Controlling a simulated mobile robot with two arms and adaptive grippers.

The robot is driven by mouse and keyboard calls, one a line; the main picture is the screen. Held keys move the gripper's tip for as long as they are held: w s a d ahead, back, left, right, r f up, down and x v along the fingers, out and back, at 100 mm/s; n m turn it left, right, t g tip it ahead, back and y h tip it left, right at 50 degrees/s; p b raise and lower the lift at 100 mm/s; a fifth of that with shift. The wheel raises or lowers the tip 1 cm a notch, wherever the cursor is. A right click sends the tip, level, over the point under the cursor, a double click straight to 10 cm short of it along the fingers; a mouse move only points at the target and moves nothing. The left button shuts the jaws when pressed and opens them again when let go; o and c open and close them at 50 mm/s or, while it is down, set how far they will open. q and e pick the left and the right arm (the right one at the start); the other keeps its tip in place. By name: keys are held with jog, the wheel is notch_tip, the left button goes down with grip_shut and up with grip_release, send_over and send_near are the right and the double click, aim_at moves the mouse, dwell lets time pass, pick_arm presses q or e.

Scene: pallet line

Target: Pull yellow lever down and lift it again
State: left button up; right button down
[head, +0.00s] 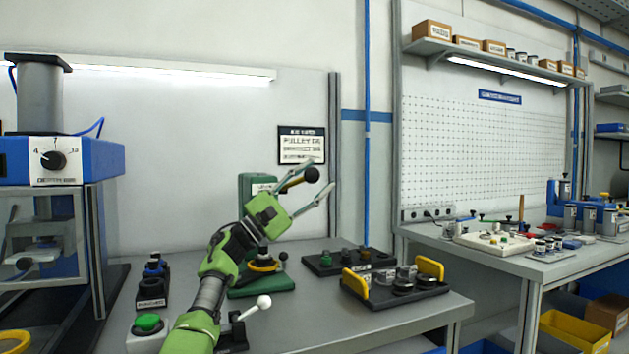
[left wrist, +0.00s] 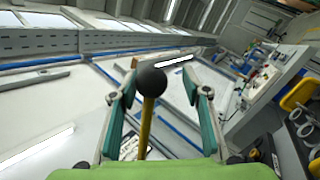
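The yellow lever (head: 293,184) ends in a black ball knob (head: 311,174) and belongs to a green press (head: 257,184) on the grey table. It slants up to the right. My left gripper (head: 319,176) is open, with its fingers apart on either side of the lever. In the left wrist view the black knob (left wrist: 151,80) and yellow rod (left wrist: 145,128) stand between the two open fingers (left wrist: 162,85), with gaps on both sides. The gripper and forearm hide much of the press. My right gripper is not in view.
A white-knobbed lever (head: 263,301) stands close beside my left forearm. A green button box (head: 148,331) and small black holders (head: 152,285) are left. A black tray with yellow handles (head: 398,291) is right. A blue machine (head: 95,158) stands far left.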

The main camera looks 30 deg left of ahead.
pick_arm(q)
jog(key=shift+a+r, duration=0.1)
jog(key=shift+r, duration=0.05)
jog(key=shift+r, duration=0.35)
notch_tip(320, 180, up, 9)
jog(key=shift+r, duration=0.1)
dwell(0.3)
